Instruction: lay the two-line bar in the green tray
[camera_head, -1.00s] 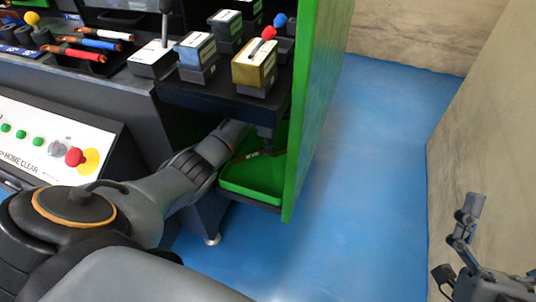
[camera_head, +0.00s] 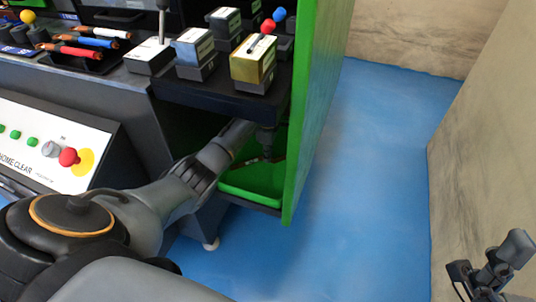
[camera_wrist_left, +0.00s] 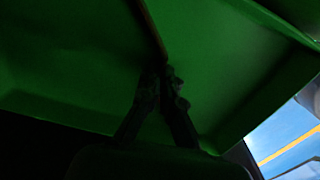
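The green tray (camera_head: 250,196) sits low under the black shelf, beside the tall green panel. My left arm reaches under the shelf, and my left gripper (camera_head: 268,157) is over the tray, partly in shadow. In the left wrist view the gripper (camera_wrist_left: 164,75) has its fingers closed together on a thin brownish bar (camera_wrist_left: 152,28), with the dark green tray surface (camera_wrist_left: 225,70) behind it. The bar's line marks cannot be made out, nor whether it touches the tray floor. My right gripper (camera_head: 510,254) is at the lower right, cut by the frame edge, away from the tray.
Labelled blocks, including a yellow one (camera_head: 253,62), stand on the black shelf (camera_head: 215,97) above my left gripper. The green panel (camera_head: 305,110) closes the tray's right side. A control panel (camera_head: 50,145) is at left. Blue floor (camera_head: 370,170) is clear at right.

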